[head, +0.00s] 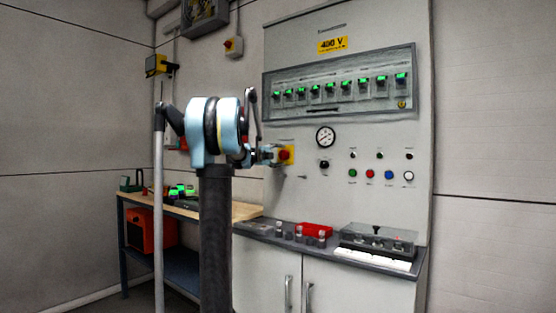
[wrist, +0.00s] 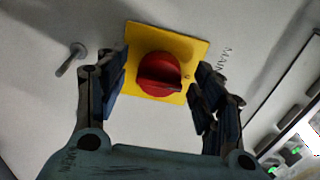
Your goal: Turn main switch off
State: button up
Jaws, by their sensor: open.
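The main switch is a red rotary knob (wrist: 158,75) on a yellow plate (wrist: 190,50), with the word MAIN printed beside it in the wrist view. In the head view the red knob (head: 285,155) sits on the grey cabinet front, left of the gauge. My gripper (wrist: 160,88) is open, its two blue-padded fingers on either side of the knob. Whether the pads touch the knob cannot be told; gaps show on both sides. In the head view my gripper (head: 272,155) is at the switch, partly hidden by my arm.
A metal peg (wrist: 70,59) sticks out of the panel left of the switch. A gauge (head: 325,137) and several push buttons are to the right. Another red-yellow switch (head: 233,46) is on the wall above.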

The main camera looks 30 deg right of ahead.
jog(key=v, duration=1)
jog(key=shift+a+f, duration=0.1)
